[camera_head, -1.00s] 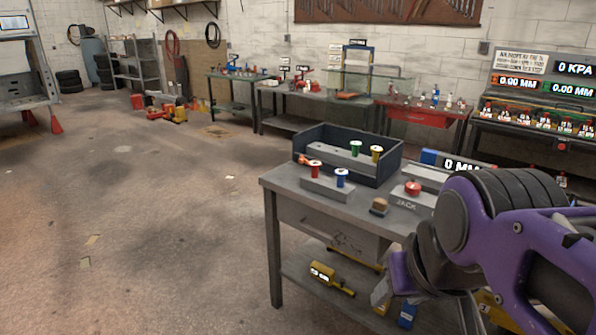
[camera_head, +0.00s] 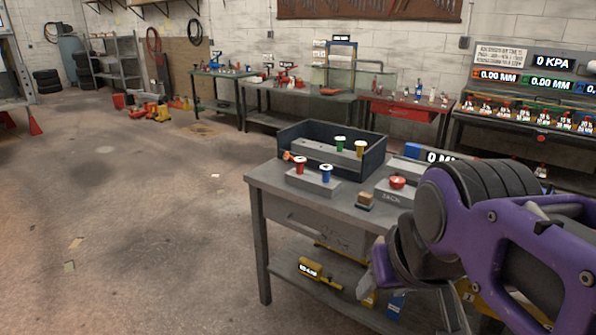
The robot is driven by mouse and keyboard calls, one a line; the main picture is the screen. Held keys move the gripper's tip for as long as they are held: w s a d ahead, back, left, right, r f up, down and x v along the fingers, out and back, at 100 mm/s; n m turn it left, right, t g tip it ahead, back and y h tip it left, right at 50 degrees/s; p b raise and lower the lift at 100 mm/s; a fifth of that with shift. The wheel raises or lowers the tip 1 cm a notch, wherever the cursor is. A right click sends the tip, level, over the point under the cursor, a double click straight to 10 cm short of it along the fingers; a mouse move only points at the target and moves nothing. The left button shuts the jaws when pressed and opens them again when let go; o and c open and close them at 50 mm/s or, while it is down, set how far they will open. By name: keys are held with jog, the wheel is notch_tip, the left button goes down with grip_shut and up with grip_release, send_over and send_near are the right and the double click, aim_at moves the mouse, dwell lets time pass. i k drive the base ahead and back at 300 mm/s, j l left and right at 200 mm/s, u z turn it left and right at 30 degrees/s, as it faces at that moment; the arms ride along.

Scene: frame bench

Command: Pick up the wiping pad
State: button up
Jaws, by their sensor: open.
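A small tan-topped block with a dark base, which looks like the wiping pad (camera_head: 366,199), sits on the near edge of the grey bench (camera_head: 275,178). It lies in front of the JACK block and right of the block with the red and blue spools. My gripper (camera_head: 378,272) is below and slightly right of the pad in the picture, apart from it. It is open and nothing shows in it. My purple arm hides part of the gripper and the bench's right side.
A dark open tray (camera_head: 290,141) with green and yellow spools stands at the bench's back. A red button (camera_head: 397,182) tops the JACK block (camera_head: 392,197). A yellow tool (camera_head: 318,272) lies on the lower shelf.

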aim_at(364, 202)
jog(key=i+j+z, duration=0.2)
jog(key=i, duration=0.25)
jog(key=i+j+z, duration=0.25)
jog(key=i+j, duration=0.1)
jog(key=i, duration=0.1)
